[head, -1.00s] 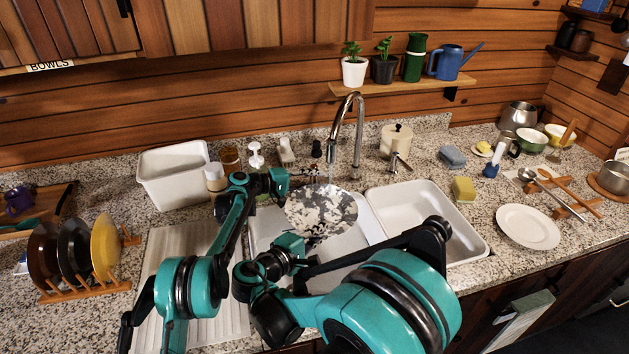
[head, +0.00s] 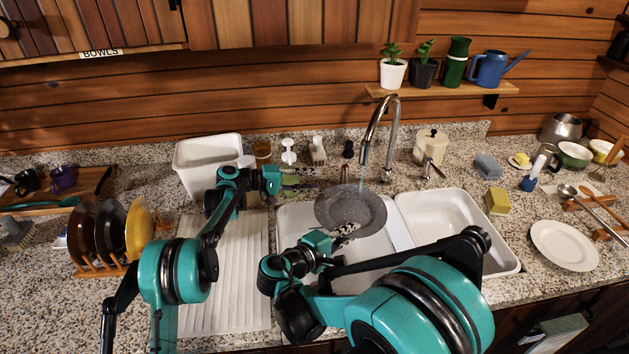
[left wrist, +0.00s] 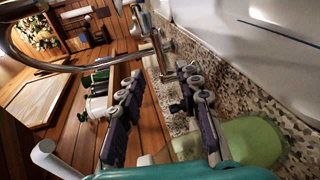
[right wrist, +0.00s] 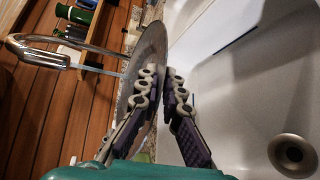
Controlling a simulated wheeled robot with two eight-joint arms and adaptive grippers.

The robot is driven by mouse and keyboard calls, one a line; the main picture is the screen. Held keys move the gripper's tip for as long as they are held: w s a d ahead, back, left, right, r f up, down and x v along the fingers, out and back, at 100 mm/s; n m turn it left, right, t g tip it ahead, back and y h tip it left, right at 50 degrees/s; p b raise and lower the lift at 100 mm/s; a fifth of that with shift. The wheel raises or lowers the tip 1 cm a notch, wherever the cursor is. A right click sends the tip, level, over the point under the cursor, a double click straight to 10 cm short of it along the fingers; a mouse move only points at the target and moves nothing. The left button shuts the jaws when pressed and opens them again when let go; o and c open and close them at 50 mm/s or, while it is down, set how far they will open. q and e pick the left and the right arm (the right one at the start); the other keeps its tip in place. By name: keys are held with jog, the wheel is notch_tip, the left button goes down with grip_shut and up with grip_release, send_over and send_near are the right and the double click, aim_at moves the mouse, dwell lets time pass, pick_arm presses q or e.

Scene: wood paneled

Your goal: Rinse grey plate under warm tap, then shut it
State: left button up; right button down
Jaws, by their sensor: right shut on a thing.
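The grey plate (head: 365,205) is tilted over the left sink basin under the tap (head: 381,125). A thin stream of water (right wrist: 97,70) runs from the spout onto it. My left gripper (head: 285,182) is behind the basin, left of the tap. In the left wrist view its fingers (left wrist: 165,100) are apart, with chrome tap parts (left wrist: 165,60) beyond them.
The right basin (head: 455,225) is empty. A ribbed drainboard (head: 235,290) lies left of the sink, with a plate rack (head: 100,270) beyond. A white tub (head: 208,165) and bottles stand behind. A yellow sponge (head: 498,201) and a white plate (head: 565,245) are at right.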

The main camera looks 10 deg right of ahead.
pick_arm(q)
jog(key=c, duration=0.6)
jog(key=shift+s+d+f, duration=0.1)
jog(key=shift+s, duration=0.15)
grip_shut()
jog(key=s+g+y, duration=0.1)
jog(key=s+y, duration=0.5)
jog(key=w+d+r+m+t+y, duration=0.2)
jog(key=w+r+m, duration=0.2)
jog(key=r+m, duration=0.25)
jog(key=x, duration=0.9)
jog(key=shift+w+d+f, duration=0.15)
jog(key=shift+w+f, duration=0.1)
jog(key=shift+f, duration=0.05)
